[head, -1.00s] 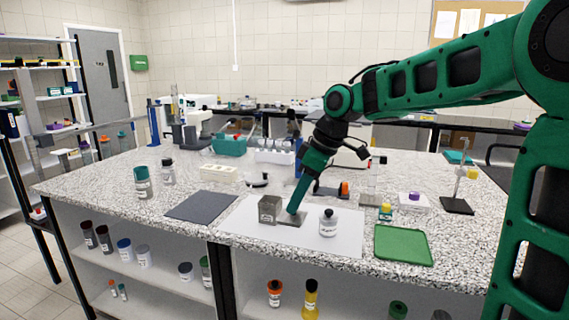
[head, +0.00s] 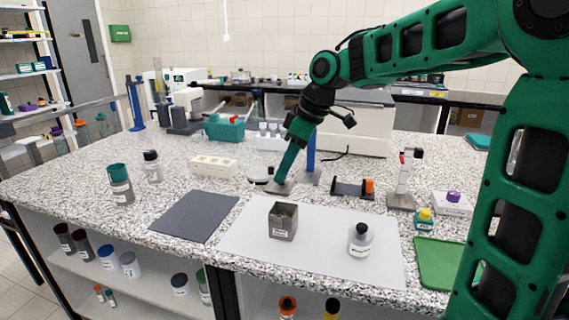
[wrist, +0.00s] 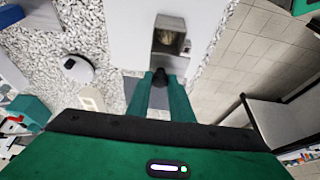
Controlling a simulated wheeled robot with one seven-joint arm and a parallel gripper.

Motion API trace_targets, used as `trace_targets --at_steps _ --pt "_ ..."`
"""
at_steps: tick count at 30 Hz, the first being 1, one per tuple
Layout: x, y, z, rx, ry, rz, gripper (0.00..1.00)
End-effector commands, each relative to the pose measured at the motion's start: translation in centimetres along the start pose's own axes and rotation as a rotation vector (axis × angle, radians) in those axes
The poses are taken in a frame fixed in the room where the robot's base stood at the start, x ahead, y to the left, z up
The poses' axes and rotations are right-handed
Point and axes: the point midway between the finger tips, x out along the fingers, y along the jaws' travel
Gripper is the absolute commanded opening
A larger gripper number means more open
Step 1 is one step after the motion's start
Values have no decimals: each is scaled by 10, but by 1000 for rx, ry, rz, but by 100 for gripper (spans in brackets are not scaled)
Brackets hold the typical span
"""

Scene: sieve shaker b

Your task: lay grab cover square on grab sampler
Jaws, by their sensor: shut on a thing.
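The grab sampler (head: 283,222) is an open-topped grey metal box with a label, upright on the white mat; brownish contents show inside it in the wrist view (wrist: 170,42). My gripper (head: 283,181) is behind the sampler in the head view, apart from it. It is shut on the grab cover (head: 276,188), a flat grey plate. A dark knob shows between my fingertips in the wrist view (wrist: 160,76). The fingers hide part of the cover, and I cannot tell its exact height above the bench.
A black-capped bottle (head: 360,240) stands right of the sampler on the white mat (head: 320,254). A dark grey mat (head: 193,217) lies left, a green tray (head: 447,262) right. Behind are a round white device (head: 259,174), a blue post (head: 309,152) and an orange-ended holder (head: 352,188).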

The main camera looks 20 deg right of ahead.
Motion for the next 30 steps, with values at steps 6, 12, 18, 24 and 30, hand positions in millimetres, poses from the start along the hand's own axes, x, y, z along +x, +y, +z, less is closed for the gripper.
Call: trace_targets --at_steps 6,12,18,24,30 --pt "12 6 15 16 -2 5 0" --pt "28 8 25 22 -2 7 0" --pt "40 9 30 21 -1 7 0" --pt "44 9 32 22 -1 9 0" --pt "45 9 32 21 0 9 0"
